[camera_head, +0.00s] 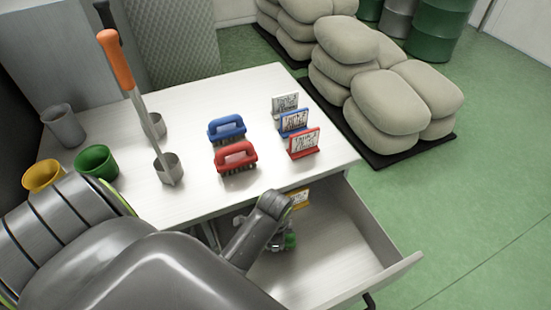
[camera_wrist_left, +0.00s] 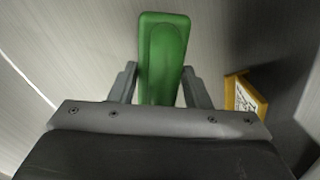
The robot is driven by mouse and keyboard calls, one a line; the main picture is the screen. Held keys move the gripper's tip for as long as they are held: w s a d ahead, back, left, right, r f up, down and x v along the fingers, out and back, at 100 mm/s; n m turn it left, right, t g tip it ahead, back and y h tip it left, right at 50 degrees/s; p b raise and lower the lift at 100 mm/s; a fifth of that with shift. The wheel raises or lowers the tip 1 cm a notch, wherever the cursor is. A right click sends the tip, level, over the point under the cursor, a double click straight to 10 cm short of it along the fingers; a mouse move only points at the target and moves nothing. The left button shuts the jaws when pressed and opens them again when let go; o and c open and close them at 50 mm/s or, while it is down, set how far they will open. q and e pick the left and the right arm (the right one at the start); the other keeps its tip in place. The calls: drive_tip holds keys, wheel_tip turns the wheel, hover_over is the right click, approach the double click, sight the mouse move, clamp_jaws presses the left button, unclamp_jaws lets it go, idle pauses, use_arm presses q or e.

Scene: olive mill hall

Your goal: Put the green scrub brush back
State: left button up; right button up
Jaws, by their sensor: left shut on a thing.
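The green scrub brush (camera_wrist_left: 164,58) is clamped between the two fingers of my left gripper (camera_wrist_left: 160,85) in the left wrist view. In the head view, my left arm reaches down into the open drawer (camera_head: 340,255), and only a bit of the green brush (camera_head: 290,241) shows beside my wrist. The rest of the brush is hidden by my arm. I cannot tell whether it touches the drawer floor. A small yellow-framed sign (camera_head: 299,198) stands at the drawer's back; it also shows right of the brush in the left wrist view (camera_wrist_left: 245,97). My right gripper is out of view.
On the tabletop (camera_head: 230,90) stand a blue brush (camera_head: 227,127), a red brush (camera_head: 235,155), and white, blue and red signs (camera_head: 304,142). Cups and long-handled tools (camera_head: 117,60) are at left. Stacked sacks (camera_head: 390,105) lie behind right. The drawer's right part is clear.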

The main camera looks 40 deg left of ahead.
use_arm(q)
wheel_tip(320, 180, down, 2)
drive_tip(key=shift+f, duration=0.25)
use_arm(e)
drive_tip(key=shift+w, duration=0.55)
use_arm(q)
drive_tip(key=o, duration=1)
drive_tip(key=shift+o, duration=0.2)
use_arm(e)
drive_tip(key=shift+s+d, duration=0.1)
use_arm(q)
drive_tip(key=shift+r, duration=0.25)
drive_tip(key=r, duration=1.1)
drive_tip(key=shift+s+d+r+p, duration=0.3)
drive_tip(key=shift+s+p, duration=0.05)
drive_tip(key=shift+p, duration=0.05)
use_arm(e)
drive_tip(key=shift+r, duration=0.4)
